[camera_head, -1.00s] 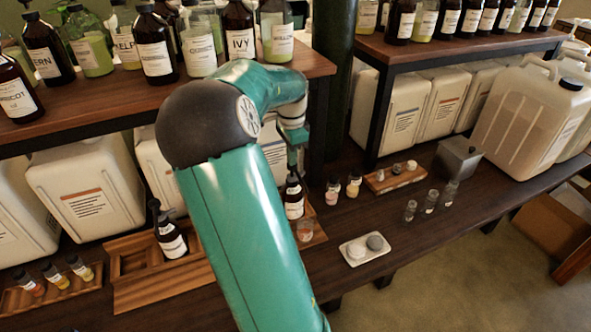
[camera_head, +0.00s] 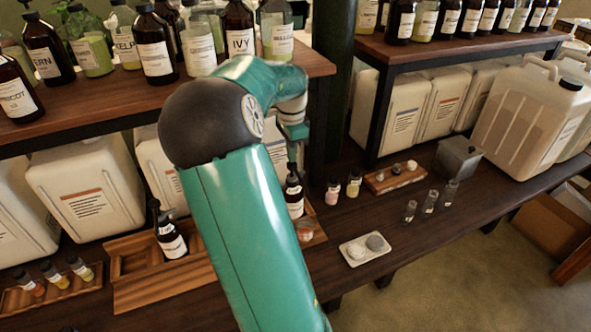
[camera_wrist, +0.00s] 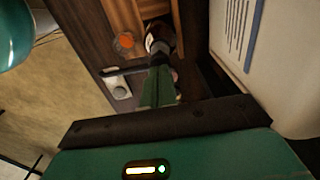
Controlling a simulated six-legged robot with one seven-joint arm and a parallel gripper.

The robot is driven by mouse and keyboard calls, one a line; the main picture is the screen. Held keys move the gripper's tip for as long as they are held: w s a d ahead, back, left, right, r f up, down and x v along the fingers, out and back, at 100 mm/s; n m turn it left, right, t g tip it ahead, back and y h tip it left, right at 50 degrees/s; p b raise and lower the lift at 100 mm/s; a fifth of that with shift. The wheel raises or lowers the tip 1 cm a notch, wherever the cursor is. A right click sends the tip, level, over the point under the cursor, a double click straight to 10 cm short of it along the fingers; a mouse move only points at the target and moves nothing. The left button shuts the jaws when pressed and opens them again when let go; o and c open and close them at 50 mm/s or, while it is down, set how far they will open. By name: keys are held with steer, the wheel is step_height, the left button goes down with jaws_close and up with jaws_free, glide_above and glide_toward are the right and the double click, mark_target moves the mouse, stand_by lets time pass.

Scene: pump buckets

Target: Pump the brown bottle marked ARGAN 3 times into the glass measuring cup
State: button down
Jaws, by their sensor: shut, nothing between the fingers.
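A brown pump bottle (camera_head: 295,203) with a white label stands in a wooden tray on the lower bench; its label is too small to read. It also shows in the wrist view (camera_wrist: 160,38). My gripper (camera_head: 293,168) is shut and empty, pointing down directly over the pump top; its fingers (camera_wrist: 158,88) cover the pump head, and I cannot tell whether they touch it. The glass measuring cup (camera_head: 305,232) stands just in front of the bottle, with orange-pink contents, seen as an orange disc in the wrist view (camera_wrist: 124,42).
Another brown pump bottle (camera_head: 171,238) stands in the tray to the left. Small jars (camera_head: 333,192), a white dish (camera_head: 366,248) and small glass vials (camera_head: 428,202) stand to the right. The upper shelf (camera_head: 318,62) and white canisters (camera_head: 82,195) lie close behind my arm.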

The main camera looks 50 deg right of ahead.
stand_by(0.4)
steer(key=shift+f, duration=1.35)
steer(key=shift+r, duration=1.35)
steer(key=shift+r, duration=2.55)
